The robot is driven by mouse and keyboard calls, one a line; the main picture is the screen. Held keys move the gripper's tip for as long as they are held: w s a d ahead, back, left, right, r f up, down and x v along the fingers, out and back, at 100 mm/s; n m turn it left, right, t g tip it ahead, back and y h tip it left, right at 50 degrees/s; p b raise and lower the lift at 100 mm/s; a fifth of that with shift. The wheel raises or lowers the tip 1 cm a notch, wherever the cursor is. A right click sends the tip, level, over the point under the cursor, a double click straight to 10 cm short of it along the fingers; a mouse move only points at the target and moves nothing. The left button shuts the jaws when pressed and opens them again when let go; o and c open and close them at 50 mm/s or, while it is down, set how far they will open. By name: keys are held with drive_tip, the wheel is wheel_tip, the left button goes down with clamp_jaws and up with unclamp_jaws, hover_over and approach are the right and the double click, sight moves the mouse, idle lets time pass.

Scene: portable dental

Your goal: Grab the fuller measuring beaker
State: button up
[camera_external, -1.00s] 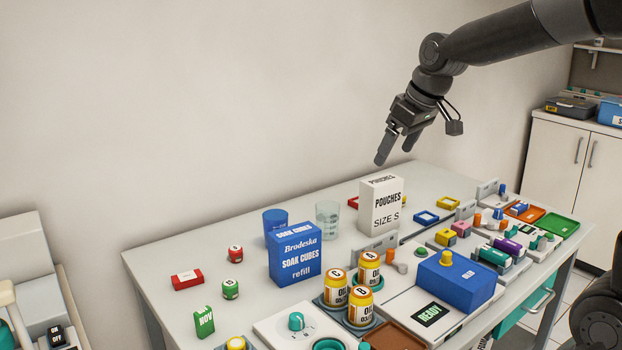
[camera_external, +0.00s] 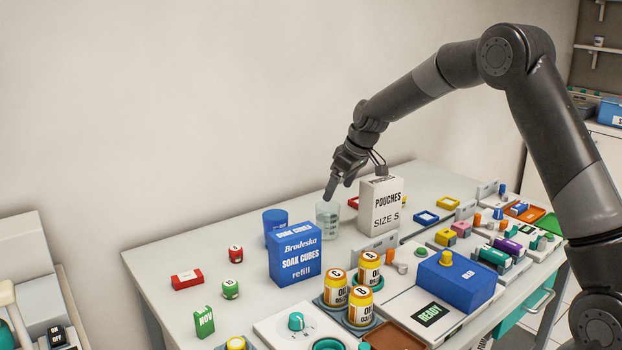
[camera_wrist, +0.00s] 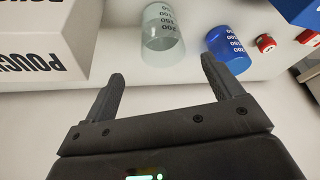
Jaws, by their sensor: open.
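Two measuring beakers with printed scales stand on the table. The clear beaker (camera_external: 328,219) looks pale, and how much it holds is hard to tell; in the wrist view (camera_wrist: 160,27) it is ahead of the gap between my fingers. The blue beaker (camera_external: 272,218) looks filled with blue nearly throughout; it is right of the clear one in the wrist view (camera_wrist: 227,47). The soak cubes box partly hides it in the external view. My gripper (camera_external: 338,188) is open and empty, near the clear beaker's top; its fingers also show in the wrist view (camera_wrist: 163,70).
A white pouches box (camera_external: 380,205) stands close beside the clear beaker, on the right. The blue soak cubes box (camera_external: 296,256) stands in front of the blue beaker. Amber bottles (camera_external: 361,306) stand nearer the front.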

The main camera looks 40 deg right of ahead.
sight(325, 212)
drive_tip(key=shift+a+x, duration=0.15)
drive_tip(key=shift+x, duration=2.35)
drive_tip(key=shift+a+x, duration=0.15)
drive_tip(key=shift+x, duration=2.3)
drive_tip(key=shift+r, duration=0.1)
drive_tip(key=shift+c, duration=0.3)
drive_tip(key=c, duration=1)
drive_tip(key=shift+c, duration=0.6)
drive_tip(key=shift+r, duration=0.1)
